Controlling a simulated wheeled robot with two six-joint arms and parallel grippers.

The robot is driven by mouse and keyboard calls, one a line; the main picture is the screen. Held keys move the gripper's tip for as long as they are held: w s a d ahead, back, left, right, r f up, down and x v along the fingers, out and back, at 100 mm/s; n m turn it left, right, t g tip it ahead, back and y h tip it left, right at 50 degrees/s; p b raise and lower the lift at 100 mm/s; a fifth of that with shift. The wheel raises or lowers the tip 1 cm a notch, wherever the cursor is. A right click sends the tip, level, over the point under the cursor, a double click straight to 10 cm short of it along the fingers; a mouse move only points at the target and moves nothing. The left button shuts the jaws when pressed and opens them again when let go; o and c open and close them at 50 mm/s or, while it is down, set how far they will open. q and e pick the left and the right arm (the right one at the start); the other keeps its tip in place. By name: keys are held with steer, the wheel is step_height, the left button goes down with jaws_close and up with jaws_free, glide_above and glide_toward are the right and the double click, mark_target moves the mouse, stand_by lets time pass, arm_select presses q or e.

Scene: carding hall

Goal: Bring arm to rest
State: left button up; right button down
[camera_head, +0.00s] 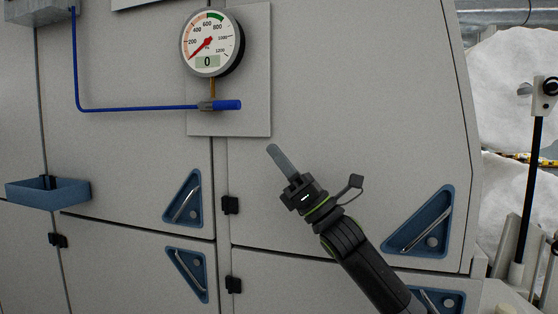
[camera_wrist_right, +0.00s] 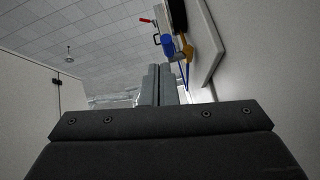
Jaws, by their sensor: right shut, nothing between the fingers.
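My right arm comes in from the lower right in the head view, and its gripper (camera_head: 274,152) points up and left in front of the grey machine panels. The fingers are together with nothing between them. In the right wrist view the closed fingers (camera_wrist_right: 158,86) point away from the camera, and I see nothing held. The gripper appears below and to the right of the round gauge (camera_head: 207,47) and the blue valve handle (camera_head: 228,105). I cannot tell the gap to the panel. My left gripper is not in view.
The gauge's red needle points to the low end and its display reads 0. A blue hose (camera_head: 76,60) runs to the valve. Blue triangular recessed handles (camera_head: 424,225) sit in the doors. A blue tray (camera_head: 40,194) sticks out at left. White rolls (camera_head: 518,90) stand at right.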

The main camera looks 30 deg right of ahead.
steer(key=w+f+m+h, duration=0.3)
steer(key=f+m+h, duration=0.7)
steer(key=f+m, duration=0.65)
steer(key=s+f+m+g+h, duration=0.2)
steer(key=f+m+g+h, duration=0.15)
steer(key=f, duration=0.65)
steer(key=s+f+m+g+h, duration=0.2)
steer(key=s+f+m, duration=0.15)
steer(key=f, duration=0.65)
steer(key=s+f+m+g+h, duration=0.2)
steer(key=s+f+m+g, duration=0.5)
steer(key=s+f, duration=0.6)
steer(key=s+a+f+m+g, duration=0.1)
steer(key=s+f+m+g, duration=0.3)
steer(key=s, duration=0.5)
steer(key=s+a+f+m+g, duration=0.1)
steer(key=s+f+m+g, duration=0.1)
steer(key=s+f+m, duration=0.65)
step_height(320, 180, down, 20)
steer(key=s+d+n+g+p, duration=0.1)
steer(key=d+n+g+p, duration=0.1)
steer(key=s+a+f+p, duration=0.1)
steer(key=s+f, duration=1.3)
steer(key=s, duration=0.1)
steer(key=shift+a+f+g+p, duration=0.25)
steer(key=shift+a+g+p, duration=0.1)
